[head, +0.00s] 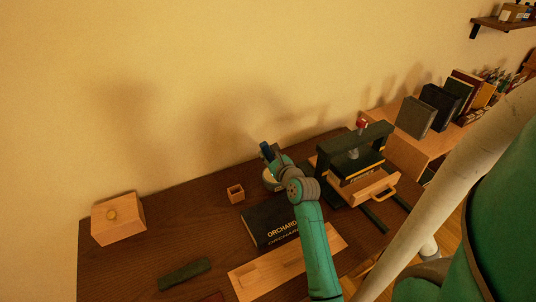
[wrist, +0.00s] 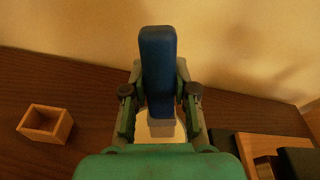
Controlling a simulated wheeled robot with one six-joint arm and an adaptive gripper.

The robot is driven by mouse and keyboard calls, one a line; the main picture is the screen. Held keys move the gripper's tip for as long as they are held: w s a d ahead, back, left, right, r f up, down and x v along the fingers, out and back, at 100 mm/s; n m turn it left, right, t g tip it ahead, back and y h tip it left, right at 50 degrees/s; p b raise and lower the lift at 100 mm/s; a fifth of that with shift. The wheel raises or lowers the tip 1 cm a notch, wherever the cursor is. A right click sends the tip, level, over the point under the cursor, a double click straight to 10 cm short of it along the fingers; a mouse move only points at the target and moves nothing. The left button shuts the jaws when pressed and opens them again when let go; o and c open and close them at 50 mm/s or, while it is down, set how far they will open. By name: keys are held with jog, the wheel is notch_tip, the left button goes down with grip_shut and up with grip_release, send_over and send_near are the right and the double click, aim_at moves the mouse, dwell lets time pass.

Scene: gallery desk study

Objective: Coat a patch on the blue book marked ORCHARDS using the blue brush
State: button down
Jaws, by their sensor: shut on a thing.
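The blue brush (wrist: 158,70) stands between the two fingers of my gripper (wrist: 160,100), which is shut on its blue handle. Below the handle a grey-brown band shows in the wrist view, over a pale round thing (wrist: 141,128) that looks like a pot; the brush's tip is hidden. In the head view the brush (head: 265,149) shows at the end of my arm, near the back edge of the desk. The book marked ORCHARDS (head: 262,218) lies flat and looks very dark. It is in front of my gripper, partly behind my arm, and apart from the brush.
A small open wooden box (head: 235,194) stands left of my gripper. A dark press (head: 352,152) with a wooden drawer is close on the right. A pale wooden board (head: 262,277) lies in front of the book. A wooden box (head: 118,218) and dark green block (head: 184,274) are left.

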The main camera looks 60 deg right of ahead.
aim_at(264, 146)
jog(key=shift+f, duration=0.55)
dwell(1.0)
jog(key=shift+r, duration=3.55)
